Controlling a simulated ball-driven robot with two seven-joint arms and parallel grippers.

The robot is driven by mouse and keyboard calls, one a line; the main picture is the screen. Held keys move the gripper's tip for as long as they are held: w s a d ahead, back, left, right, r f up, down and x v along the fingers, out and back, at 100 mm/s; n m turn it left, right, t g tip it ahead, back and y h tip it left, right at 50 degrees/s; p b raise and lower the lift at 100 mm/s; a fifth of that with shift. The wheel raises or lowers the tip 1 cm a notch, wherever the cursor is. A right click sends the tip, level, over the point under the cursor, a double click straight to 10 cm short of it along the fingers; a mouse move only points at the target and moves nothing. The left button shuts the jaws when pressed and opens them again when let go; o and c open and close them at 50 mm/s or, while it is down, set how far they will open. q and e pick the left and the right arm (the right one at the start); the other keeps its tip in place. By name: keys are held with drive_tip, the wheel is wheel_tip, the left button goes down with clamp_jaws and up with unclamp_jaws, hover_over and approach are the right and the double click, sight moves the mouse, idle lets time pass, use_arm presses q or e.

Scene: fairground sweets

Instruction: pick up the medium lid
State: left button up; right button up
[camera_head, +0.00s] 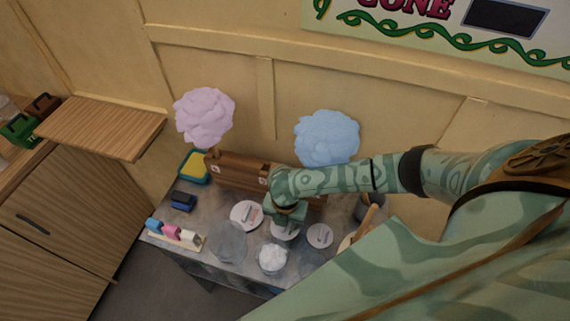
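Three round pale lids with handles lie in a row on the grey table (205,225). The largest lid (243,220) is on the left and the smallest lid (320,237) on the right. The medium lid (285,235) lies between them, partly hidden by my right gripper (286,222). My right gripper points down right over the medium lid, at or just above its handle. The fingertips are too small and covered to show whether they are open or touching. My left gripper is not in view.
Clear containers stand in front of the lids; one holds white stuff (273,257). A wooden rack (235,172) with pink (205,113) and blue (327,137) cotton candy stands behind. Colored small items (172,232), a dark blue block (183,201) and a yellow-green sponge tray (195,166) sit left.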

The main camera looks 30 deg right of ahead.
clamp_jaws()
drive_tip(key=shift+r, duration=0.15)
